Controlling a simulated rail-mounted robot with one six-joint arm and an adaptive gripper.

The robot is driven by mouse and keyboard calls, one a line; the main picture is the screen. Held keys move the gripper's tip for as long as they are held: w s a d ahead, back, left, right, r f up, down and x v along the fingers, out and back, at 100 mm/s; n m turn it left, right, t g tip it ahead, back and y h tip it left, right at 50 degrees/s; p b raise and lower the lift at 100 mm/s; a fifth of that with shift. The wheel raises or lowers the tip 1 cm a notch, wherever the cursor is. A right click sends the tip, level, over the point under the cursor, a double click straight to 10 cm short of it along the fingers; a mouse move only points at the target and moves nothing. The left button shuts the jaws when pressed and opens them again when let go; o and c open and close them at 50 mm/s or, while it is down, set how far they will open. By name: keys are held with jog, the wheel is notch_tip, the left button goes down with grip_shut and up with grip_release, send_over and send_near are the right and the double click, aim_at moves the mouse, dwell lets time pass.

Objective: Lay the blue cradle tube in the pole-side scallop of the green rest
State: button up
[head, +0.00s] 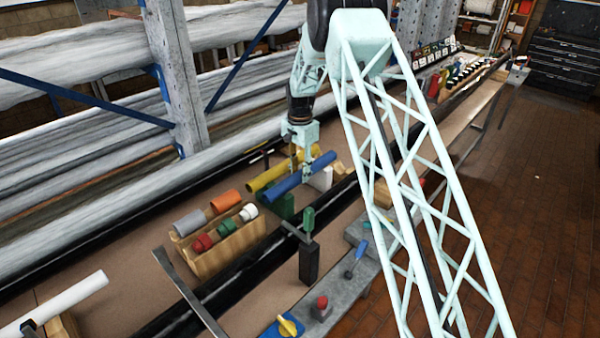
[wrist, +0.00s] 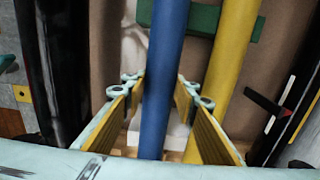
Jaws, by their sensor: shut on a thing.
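My gripper (head: 303,170) is shut on the blue tube (head: 298,178), with yellow finger pads on both sides of it in the wrist view. The blue tube (wrist: 163,75) runs lengthwise between the fingers. The green rest (wrist: 207,20) lies beneath it at the top of the wrist view; in the head view the rest (head: 283,206) is partly hidden under the tube. The blue tube crosses the rest on the side nearer the black pole (wrist: 45,65). I cannot tell whether it touches the scallop.
A yellow tube (wrist: 232,55) lies beside the blue one, across the green rest. A white block (head: 322,179) stands under the tubes. A wooden rack (head: 225,250) with coloured plugs stands to the left. A black post with a green handle (head: 308,222) stands in front.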

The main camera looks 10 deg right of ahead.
jog(key=shift+f, duration=0.1)
dwell(0.3)
jog(key=o, duration=1.1)
jog(key=shift+o, duration=0.2)
notch_tip(320, 180, up, 11)
jog(key=shift+f, duration=0.2)
jog(key=shift+r, duration=0.7)
